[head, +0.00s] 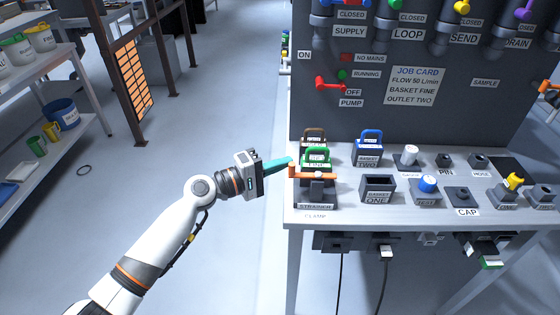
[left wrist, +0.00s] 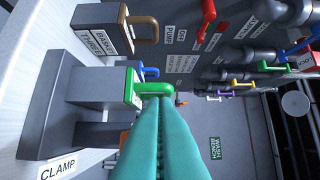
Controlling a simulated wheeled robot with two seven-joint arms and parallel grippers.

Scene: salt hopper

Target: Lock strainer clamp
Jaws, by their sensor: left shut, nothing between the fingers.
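The strainer (head: 315,195) is a dark block at the left front of the bench, with the CLAMP label before it. Its orange clamp handle (head: 318,176) lies across the top, with a knob at its left end. A basket with a green handle (head: 316,154) stands at the strainer, just behind the clamp handle. My left gripper (head: 287,162) is shut and empty, its teal fingers at the left end of the orange handle. I cannot tell whether they touch it. In the left wrist view the fingers (left wrist: 152,105) cover most of the orange handle. My right gripper is out of view.
Behind stands a brown-handled basket (head: 312,136); to the right are a blue-handled basket (head: 368,145) and an empty basket-one holder (head: 378,188). The dark panel (head: 360,105) with valves rises at the back. Open floor lies left of the bench.

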